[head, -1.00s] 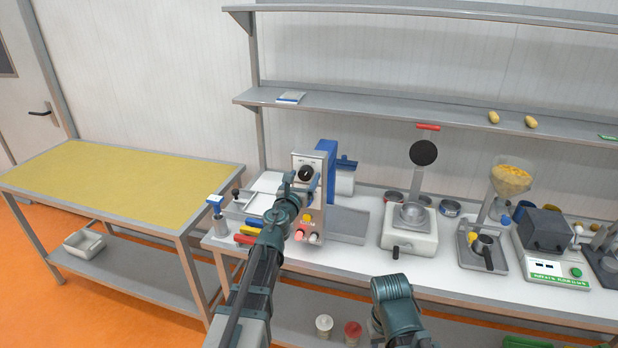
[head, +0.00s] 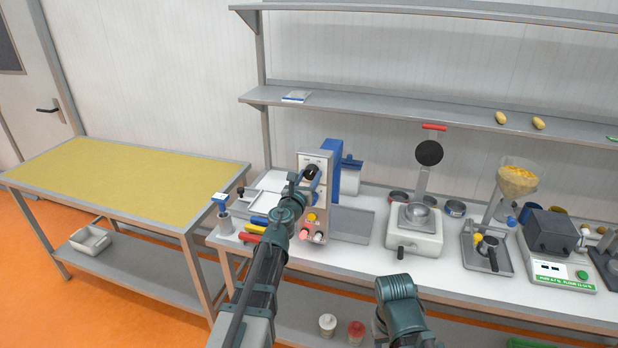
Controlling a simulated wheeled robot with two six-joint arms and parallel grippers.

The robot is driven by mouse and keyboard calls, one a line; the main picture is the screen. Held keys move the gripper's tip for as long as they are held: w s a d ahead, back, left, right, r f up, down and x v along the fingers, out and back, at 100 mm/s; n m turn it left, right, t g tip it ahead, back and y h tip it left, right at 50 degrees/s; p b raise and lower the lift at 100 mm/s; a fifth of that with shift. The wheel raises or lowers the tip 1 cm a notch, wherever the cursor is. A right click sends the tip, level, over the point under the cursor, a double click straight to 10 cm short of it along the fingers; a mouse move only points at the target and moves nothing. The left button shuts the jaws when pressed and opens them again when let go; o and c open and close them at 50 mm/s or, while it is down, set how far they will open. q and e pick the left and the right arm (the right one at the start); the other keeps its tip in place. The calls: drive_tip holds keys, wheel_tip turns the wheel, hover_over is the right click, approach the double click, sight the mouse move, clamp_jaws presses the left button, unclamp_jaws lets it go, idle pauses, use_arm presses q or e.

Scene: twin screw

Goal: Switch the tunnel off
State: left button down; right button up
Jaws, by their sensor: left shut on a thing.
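The tunnel appears to be the grey and blue machine (head: 337,172) on the white bench, with a black rotary knob (head: 311,171) high on its front panel. My left gripper (head: 306,178) is at the knob and shut on it; the fingers partly cover the knob and the panel. A yellow button (head: 311,216) and red and pale buttons (head: 305,234) sit lower on the front. Of my right arm, only a dark link shows at the bottom; its gripper is out of view.
A press-like device with a round black plate (head: 429,152) stands right of the machine. Beyond it are a hopper of yellow pieces (head: 518,180) and a device with a green panel (head: 566,282). A small stand with a blue top (head: 222,204) and coloured handles lie left. A yellow-topped table (head: 120,185) is clear.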

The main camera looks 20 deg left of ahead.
use_arm(q)
drive_tip(key=n, duration=0.6)
drive_tip(key=shift+n, duration=2.7)
drive_tip(key=shift+c, duration=1.5)
unclamp_jaws()
